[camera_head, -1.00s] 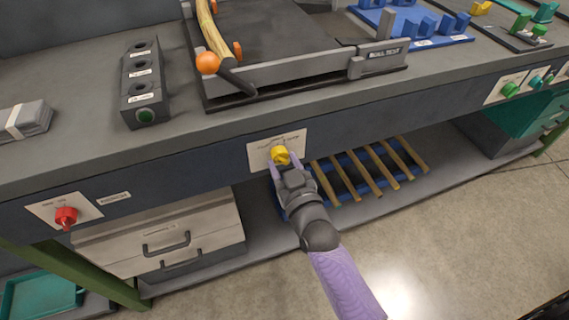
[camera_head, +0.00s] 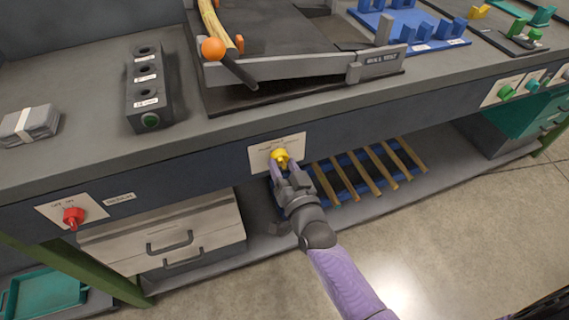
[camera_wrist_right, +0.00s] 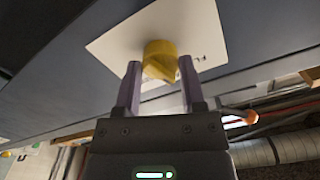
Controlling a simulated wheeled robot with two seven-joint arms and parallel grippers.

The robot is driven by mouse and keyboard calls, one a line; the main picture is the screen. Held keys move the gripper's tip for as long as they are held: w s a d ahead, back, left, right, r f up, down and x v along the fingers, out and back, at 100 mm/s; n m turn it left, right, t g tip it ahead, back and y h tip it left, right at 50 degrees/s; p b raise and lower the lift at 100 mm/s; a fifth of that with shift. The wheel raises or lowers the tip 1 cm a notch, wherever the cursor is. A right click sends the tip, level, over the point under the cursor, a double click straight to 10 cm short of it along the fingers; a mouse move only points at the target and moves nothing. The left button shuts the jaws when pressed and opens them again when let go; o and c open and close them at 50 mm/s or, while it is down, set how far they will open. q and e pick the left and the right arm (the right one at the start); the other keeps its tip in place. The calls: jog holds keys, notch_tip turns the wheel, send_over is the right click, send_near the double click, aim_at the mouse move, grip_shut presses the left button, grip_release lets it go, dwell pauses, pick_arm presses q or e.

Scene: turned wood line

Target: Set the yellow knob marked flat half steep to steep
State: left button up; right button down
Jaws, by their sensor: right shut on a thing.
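The yellow knob (camera_head: 280,157) sits on a pale label plate (camera_head: 291,145) on the front face of the bench. The plate's writing is too small to read, so I cannot tell which mark the knob points at. My right gripper (camera_head: 279,170) is at the knob, reaching up from below. In the right wrist view, its two fingers (camera_wrist_right: 159,83) stand on either side of the knob (camera_wrist_right: 160,60) and are shut on it. The fingers and hand hide part of the knob. My left gripper is not in view.
Green knobs (camera_head: 506,91) are at right. An orange ball (camera_head: 213,48) is by the tilted board on top. A slatted blue rack (camera_head: 345,168) lies below.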

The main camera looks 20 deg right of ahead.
jog(key=m, duration=0.3)
jog(key=shift+m, duration=0.4)
jog(key=m, duration=0.6)
jog(key=shift+m, duration=0.3)
jog(key=shift+a+m, duration=0.1)
jog(key=shift+m, duration=0.7)
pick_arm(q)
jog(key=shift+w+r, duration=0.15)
pick_arm(e)
jog(key=shift+r, duration=0.1)
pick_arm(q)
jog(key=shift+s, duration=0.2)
pick_arm(e)
jog(key=shift+m, duration=0.3)
